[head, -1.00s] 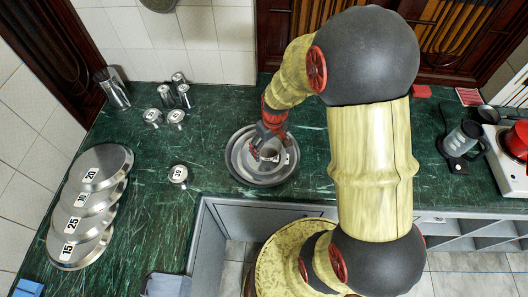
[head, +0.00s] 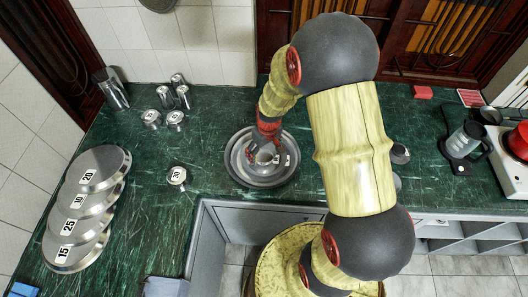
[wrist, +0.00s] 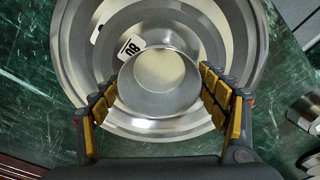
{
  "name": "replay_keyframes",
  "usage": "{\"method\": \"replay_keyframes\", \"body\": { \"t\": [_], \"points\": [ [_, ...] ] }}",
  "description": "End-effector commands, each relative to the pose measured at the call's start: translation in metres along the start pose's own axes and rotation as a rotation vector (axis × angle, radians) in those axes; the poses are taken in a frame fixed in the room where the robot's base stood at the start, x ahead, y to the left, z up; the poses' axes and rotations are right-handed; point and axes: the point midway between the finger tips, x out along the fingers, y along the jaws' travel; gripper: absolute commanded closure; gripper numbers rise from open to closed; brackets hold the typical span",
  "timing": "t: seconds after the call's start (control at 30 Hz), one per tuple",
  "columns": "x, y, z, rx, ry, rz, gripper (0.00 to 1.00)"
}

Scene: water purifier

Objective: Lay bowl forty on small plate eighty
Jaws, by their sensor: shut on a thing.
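A small metal bowl (wrist: 160,82) is between the fingers of my gripper (wrist: 163,100) in the wrist view; its number does not show. It is over the small plate eighty (wrist: 180,22), a shiny round plate with a white label reading 80 beside the bowl. In the head view the bowl (head: 266,157) is over the inner part of the round metal dishes (head: 240,170), with my gripper (head: 263,150) coming down on it from above. My gripper is shut on the bowl. I cannot tell whether the bowl's base touches the plate.
Overlapping numbered plates (head: 85,210) lie on the left of the green counter. Several small metal containers (head: 165,105) stand at the back left, with one labelled 30 (head: 176,176) nearer the dishes. A grey mug (head: 462,140) stands at the right. Counter around the dishes is largely clear.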

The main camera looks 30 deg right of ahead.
Motion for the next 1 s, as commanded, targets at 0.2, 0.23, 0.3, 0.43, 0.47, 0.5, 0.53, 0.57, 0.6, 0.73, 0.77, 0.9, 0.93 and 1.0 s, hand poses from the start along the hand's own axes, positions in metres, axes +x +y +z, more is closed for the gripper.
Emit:
{"method": "replay_keyframes", "body": {
  "t": [0.2,0.23,0.3,0.43,0.47,0.5,0.53,0.57,0.6,0.73,0.77,0.9,0.93,1.0],
  "points": [
    [0.001,0.000,0.000,0.000,-0.001,0.000,0.15],
    [0.001,0.000,0.000,0.000,0.000,0.000,0.14],
    [0.001,0.000,0.000,0.000,0.000,0.000,0.10],
    [0.001,0.000,0.000,0.000,0.000,0.000,0.07],
    [0.001,0.000,0.000,0.000,0.000,0.000,0.07],
    [0.001,0.000,0.000,0.000,0.000,0.000,0.07],
    [0.001,0.000,0.000,0.000,0.000,0.000,0.07],
    [0.001,0.000,0.000,0.000,0.000,0.000,0.07],
    [0.001,0.000,0.000,0.000,0.000,0.000,0.07],
    [-0.002,0.000,0.000,0.000,0.000,0.000,0.07],
    [-0.003,0.000,0.000,0.000,0.000,0.000,0.07],
    [-0.022,0.000,-0.001,0.000,0.003,0.001,0.07],
    [-0.028,0.000,-0.001,0.000,0.003,0.001,0.07],
    [-0.043,0.001,-0.002,0.000,0.004,0.002,0.07]
  ]
}}
